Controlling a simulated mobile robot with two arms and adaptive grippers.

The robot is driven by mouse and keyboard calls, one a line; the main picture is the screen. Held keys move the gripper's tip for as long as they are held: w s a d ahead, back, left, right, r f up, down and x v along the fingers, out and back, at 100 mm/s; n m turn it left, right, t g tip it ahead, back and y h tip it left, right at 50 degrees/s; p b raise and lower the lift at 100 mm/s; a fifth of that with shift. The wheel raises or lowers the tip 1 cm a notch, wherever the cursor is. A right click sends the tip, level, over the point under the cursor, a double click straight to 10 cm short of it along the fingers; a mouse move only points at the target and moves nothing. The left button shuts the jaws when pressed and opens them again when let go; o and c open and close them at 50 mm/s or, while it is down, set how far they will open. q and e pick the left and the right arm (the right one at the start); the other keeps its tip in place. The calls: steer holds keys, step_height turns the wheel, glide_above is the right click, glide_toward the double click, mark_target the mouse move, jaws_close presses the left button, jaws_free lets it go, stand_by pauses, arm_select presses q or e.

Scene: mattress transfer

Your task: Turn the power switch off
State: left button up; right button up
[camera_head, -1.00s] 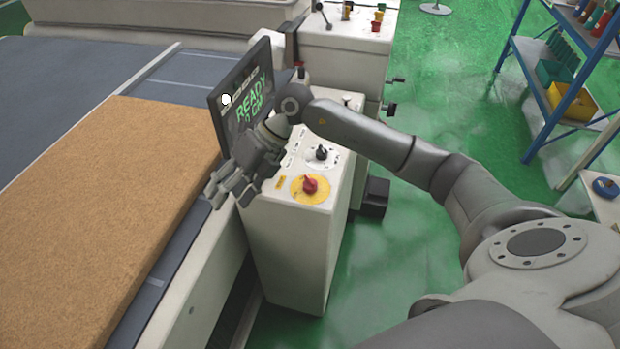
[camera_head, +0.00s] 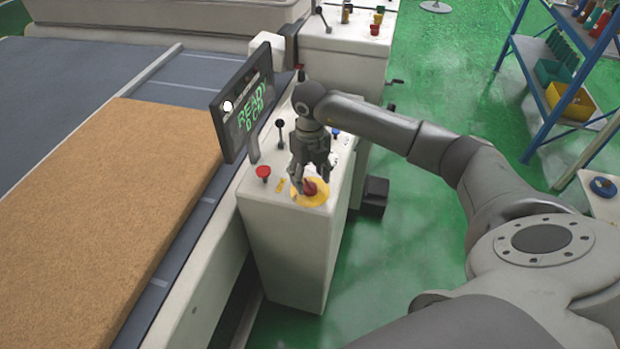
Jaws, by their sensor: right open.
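A red rotary switch (camera_head: 311,190) on a round yellow plate (camera_head: 304,201) sits at the near end of the white control cabinet's top; it looks like the power switch. My right gripper (camera_head: 310,177) points down at it, open, with its fingers over or beside the red knob. I cannot tell whether the fingers touch it. The fingers hide part of the knob and plate, so its exact turn is hard to read. My left gripper is not in view.
The white cabinet (camera_head: 287,255) also carries a red push button (camera_head: 263,172), a black lever (camera_head: 280,132) and a screen (camera_head: 243,104) reading "READY 0 CM". A brown mattress slab (camera_head: 110,200) lies on the conveyor at left. A blue shelf rack (camera_head: 545,130) stands at right; green floor between is clear.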

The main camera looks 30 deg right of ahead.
mark_target(310, 187)
steer(key=shift+f, duration=1.45)
steer(key=c, duration=1.1)
